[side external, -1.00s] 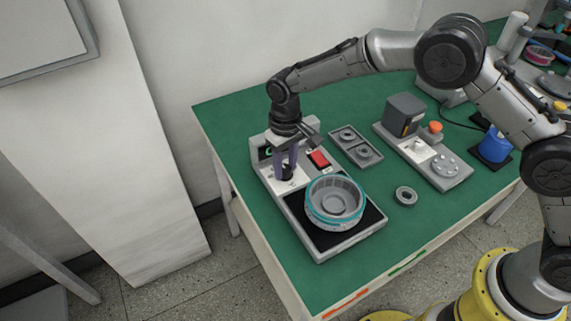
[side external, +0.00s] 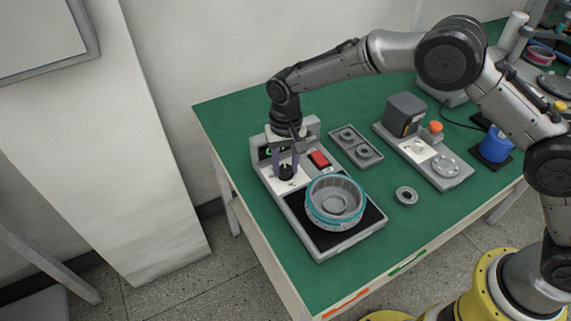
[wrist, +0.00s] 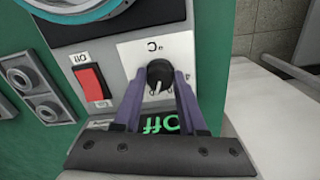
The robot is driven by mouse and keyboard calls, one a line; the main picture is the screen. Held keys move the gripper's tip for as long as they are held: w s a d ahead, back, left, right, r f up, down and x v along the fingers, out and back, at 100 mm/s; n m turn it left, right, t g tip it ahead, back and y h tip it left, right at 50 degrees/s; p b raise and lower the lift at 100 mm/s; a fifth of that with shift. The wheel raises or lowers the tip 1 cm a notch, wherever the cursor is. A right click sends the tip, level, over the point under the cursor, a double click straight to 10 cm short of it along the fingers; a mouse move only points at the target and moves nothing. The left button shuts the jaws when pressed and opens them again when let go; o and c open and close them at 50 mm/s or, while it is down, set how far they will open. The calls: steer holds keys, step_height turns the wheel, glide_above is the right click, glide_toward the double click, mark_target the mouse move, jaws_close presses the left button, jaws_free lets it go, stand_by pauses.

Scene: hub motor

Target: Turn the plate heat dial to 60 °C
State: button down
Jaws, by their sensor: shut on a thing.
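The plate heat dial is a black round knob with a white pointer line (wrist: 159,77) on a white panel (wrist: 168,50) of the hot plate unit. In the side view the dial (side external: 286,172) sits at the unit's left rear. My gripper (wrist: 160,82) has its two purple fingers on either side of the knob, shut on it; it also shows in the side view (side external: 286,166). A display (wrist: 160,124) close to the dial reads "Off" in green, upside down in the wrist view and partly covered by my gripper. The exact dial setting cannot be read.
A red rocker switch (side external: 319,159) is beside the dial panel. A grey motor hub with a teal rim (side external: 336,203) stands on the black plate (side external: 314,233). A grey tray with rings (side external: 355,147), a loose ring (side external: 406,196) and another device (side external: 423,157) lie to the right.

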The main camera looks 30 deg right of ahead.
mark_target(286, 168)
steer(key=shift+r, duration=0.1)
steer(key=shift+c, duration=2.3)
jaws_free()
step_height(286, 168, up, 14)
